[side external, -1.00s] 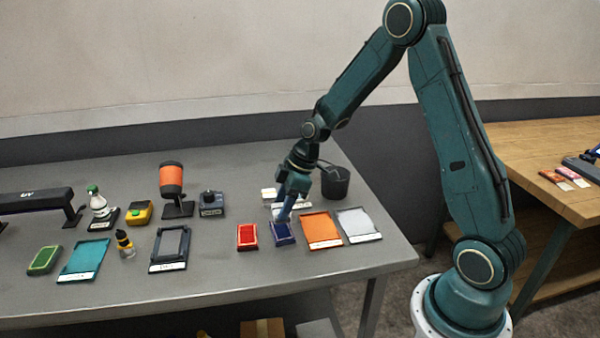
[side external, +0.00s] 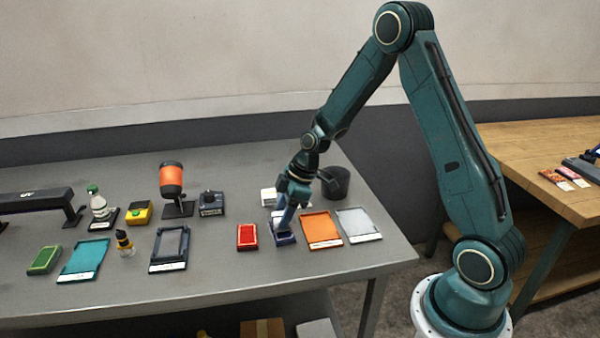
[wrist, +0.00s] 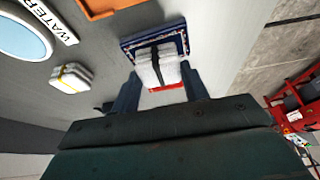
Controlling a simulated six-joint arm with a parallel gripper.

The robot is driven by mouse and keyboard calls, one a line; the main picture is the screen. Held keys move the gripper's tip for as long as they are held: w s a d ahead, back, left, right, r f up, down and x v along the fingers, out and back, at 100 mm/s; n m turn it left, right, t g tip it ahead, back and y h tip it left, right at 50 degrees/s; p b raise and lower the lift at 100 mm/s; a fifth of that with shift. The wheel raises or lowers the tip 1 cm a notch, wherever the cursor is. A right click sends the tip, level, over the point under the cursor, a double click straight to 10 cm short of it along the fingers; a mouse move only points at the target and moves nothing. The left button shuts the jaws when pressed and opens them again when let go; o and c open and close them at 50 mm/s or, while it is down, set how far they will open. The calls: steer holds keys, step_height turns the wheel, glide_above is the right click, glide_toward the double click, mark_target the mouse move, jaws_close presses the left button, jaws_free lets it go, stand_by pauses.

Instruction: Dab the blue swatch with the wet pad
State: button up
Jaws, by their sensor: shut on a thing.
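The blue swatch (side external: 283,240) lies on the grey table between a red swatch (side external: 247,236) and an orange tray (side external: 321,230). Its patterned blue border also shows in the wrist view (wrist: 184,42). My gripper (side external: 284,224) points down over the blue swatch. In the wrist view my gripper (wrist: 158,82) is shut on a white pad (wrist: 146,70) with a dark band. The pad covers the middle of the blue swatch, and I cannot tell whether it touches it. How wet it is does not show.
A round container marked WATER (wrist: 20,38) and a white pad with a yellow band (wrist: 72,78) are in the wrist view. A dark bucket (side external: 336,184) stands behind the orange tray. A pale tray (side external: 358,224) lies near the table's right edge. Bare table lies left of the red swatch.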

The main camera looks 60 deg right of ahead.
steer(key=shift+f, duration=0.5)
stand_by(1.0)
steer(key=shift+r, duration=0.1)
stand_by(0.5)
steer(key=shift+r, duration=3.45)
steer(key=shift+f, duration=0.15)
steer(key=shift+f, duration=2.9)
steer(key=shift+f, duration=0.5)
steer(key=shift+r, duration=0.15)
